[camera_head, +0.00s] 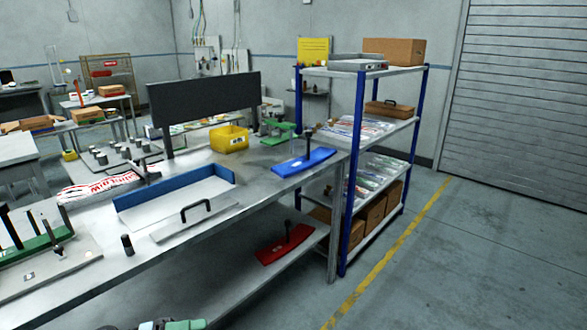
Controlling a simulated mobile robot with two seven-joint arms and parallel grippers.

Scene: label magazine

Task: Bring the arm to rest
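Neither of my grippers can be made out in the head view. A grey and green shape is cut off by the bottom edge, and I cannot tell what it is. A long metal workbench (215,225) runs from the lower left to the middle. On it is a tray with a blue back wall, and in front of that a flat metal plate with a black handle (194,208). A blue piece with a dark upright handle (305,162) lies at the bench's far right end. A yellow bin (229,138) stands behind the blue-walled tray.
A red piece with a dark handle (285,246) lies on the bench's lower shelf. A blue-posted rack (357,165) with boxes and bagged goods stands right of the bench. A green fixture (32,247) sits at the left. The floor right of the yellow line (385,258) is clear.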

